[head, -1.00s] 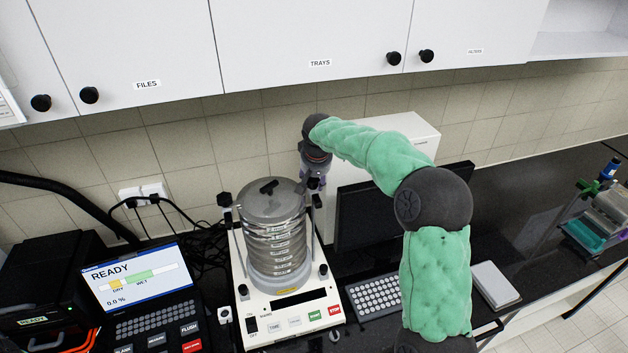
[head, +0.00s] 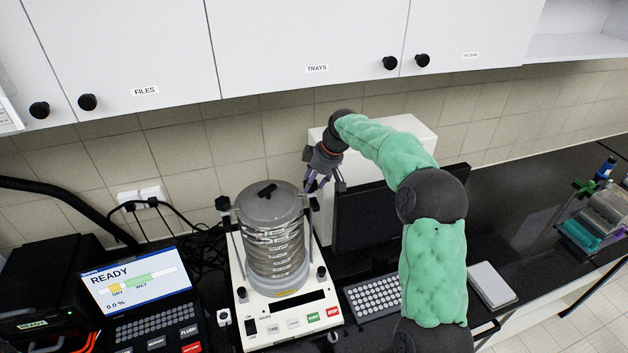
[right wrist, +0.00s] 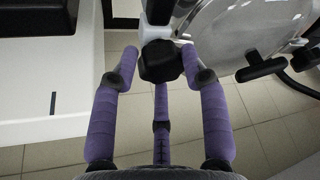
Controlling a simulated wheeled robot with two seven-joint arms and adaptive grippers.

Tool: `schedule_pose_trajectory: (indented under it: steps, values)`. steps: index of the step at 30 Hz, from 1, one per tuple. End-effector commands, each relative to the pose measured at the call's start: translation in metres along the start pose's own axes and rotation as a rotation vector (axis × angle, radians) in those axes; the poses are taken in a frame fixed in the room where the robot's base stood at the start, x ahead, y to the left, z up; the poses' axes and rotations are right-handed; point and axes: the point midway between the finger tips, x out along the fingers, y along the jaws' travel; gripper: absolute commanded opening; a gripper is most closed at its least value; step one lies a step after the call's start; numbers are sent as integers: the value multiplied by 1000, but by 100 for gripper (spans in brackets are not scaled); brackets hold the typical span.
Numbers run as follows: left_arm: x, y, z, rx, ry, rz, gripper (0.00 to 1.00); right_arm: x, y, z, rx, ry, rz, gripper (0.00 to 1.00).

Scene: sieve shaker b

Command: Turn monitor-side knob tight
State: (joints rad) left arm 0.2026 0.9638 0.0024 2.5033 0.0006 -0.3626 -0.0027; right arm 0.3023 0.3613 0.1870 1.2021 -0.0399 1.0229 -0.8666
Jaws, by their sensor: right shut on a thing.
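The sieve shaker (head: 285,333) stands on the dark bench with its round sieve stack (head: 272,245) clamped under a grey lid (head: 270,203). The monitor-side knob (right wrist: 160,62) is a black faceted knob on the stack's right side; in the head view my gripper covers it. My right gripper (head: 316,182) reaches it from above and right. In the right wrist view its purple fingers (right wrist: 159,65) are around the knob and shut on it. The opposite black knob (head: 222,203) tops the left clamp rod. My left gripper is not in view.
A dark monitor (head: 365,215) and a white box (head: 420,135) stand close right of the stack. A keyboard (head: 372,298) lies in front. A display unit (head: 135,290) is on the left. Cabinets (head: 310,45) hang above. The bench farther right has free room.

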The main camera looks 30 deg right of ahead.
Motion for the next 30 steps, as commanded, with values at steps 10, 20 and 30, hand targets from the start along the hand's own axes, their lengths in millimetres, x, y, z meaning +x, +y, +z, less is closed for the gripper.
schedule_pose_trajectory:
  steps: [10, 20, 30]
  values:
    - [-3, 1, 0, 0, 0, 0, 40, -3, 1, -4, -152, 10, -59, 12]
    - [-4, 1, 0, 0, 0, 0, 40, -2, 0, -4, -190, 9, -77, 12]
    - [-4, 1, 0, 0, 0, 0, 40, -1, -1, -4, -190, 7, -79, 59]
